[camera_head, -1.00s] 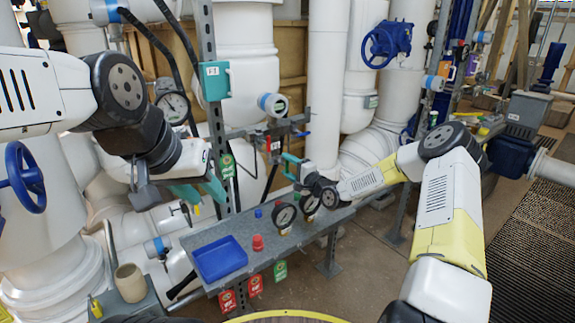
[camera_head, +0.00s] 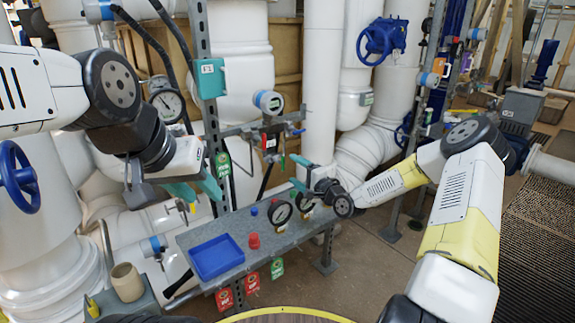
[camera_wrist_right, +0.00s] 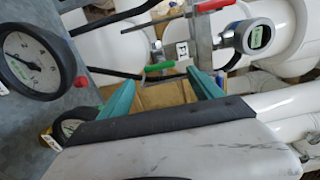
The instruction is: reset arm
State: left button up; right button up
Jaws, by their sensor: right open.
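My right gripper (camera_head: 292,172) is in the head view, above the back right part of the grey shelf and near the dial gauges. Its teal fingers are apart with nothing between them. The right wrist view shows the same open fingers (camera_wrist_right: 160,92), pointing toward pipes and a small round display. My left gripper (camera_head: 198,190) hangs at the left, beside the upright metal post and above white pipes. Its teal fingers look apart and I see nothing held between them.
The grey shelf (camera_head: 190,236) carries a blue tray (camera_head: 216,257), a red knob (camera_head: 254,241) and black dial gauges (camera_head: 280,212). A metal post (camera_head: 212,125) stands near my left gripper. A blue valve wheel (camera_head: 381,38) is at the back. Open floor lies right of the shelf.

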jog(key=shift+s+d, duration=0.25)
jog(key=shift+s, duration=0.15)
jog(key=s+d+r+n+g+h, duration=0.3)
jog(key=s+d+r+n+h, duration=0.15)
jog(key=s+r, duration=0.3)
jog(key=s+d+r+n+g+h, duration=0.35)
jog(key=s+r+n+h, duration=0.2)
jog(key=s, duration=0.35)
jog(key=s+r+g, duration=0.1)
jog(key=s+r, duration=0.2)
jog(key=s, duration=0.8)
jog(key=s+r+n+g+y, duration=0.1)
jog(key=s+r, duration=0.3)
jog(key=s, duration=0.8)
jog(key=shift+s+d+n+y, duration=0.3)
